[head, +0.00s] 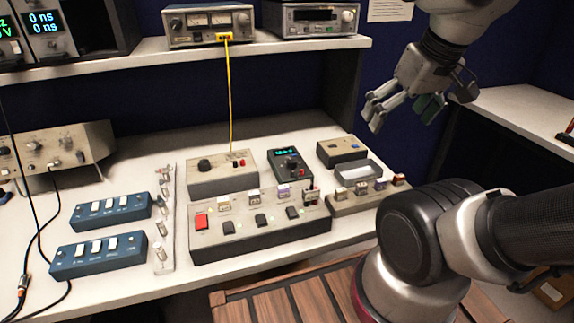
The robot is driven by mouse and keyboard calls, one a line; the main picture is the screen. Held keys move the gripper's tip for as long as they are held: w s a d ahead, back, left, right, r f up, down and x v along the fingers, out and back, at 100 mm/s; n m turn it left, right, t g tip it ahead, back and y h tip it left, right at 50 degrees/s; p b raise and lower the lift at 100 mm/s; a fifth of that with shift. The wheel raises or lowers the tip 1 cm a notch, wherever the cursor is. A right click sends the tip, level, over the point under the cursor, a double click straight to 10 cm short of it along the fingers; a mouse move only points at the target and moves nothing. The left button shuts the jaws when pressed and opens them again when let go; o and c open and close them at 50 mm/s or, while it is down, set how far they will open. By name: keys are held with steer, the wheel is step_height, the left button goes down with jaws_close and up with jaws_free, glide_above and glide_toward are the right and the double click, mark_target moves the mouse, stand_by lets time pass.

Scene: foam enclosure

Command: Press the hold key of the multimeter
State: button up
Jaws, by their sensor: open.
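The multimeter (291,165) is a small dark handheld unit with a lit teal display and a round dial. It lies on the white bench behind the long grey switch box, right of a beige box with a black knob. Its keys are too small to tell apart, so I cannot pick out the hold key. My gripper (397,110) is up and to the right of the multimeter, well clear of it. Its fingers are spread open, pointing down, with nothing between them.
A grey switch box (262,237) with a red switch stands in front of the multimeter. Beige boxes (342,151) and a small tray (358,171) are to its right. Blue switch boxes (97,256) are at left. A yellow cable (230,95) hangs from the shelf (150,48).

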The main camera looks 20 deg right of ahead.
jaws_close()
stand_by(1.4)
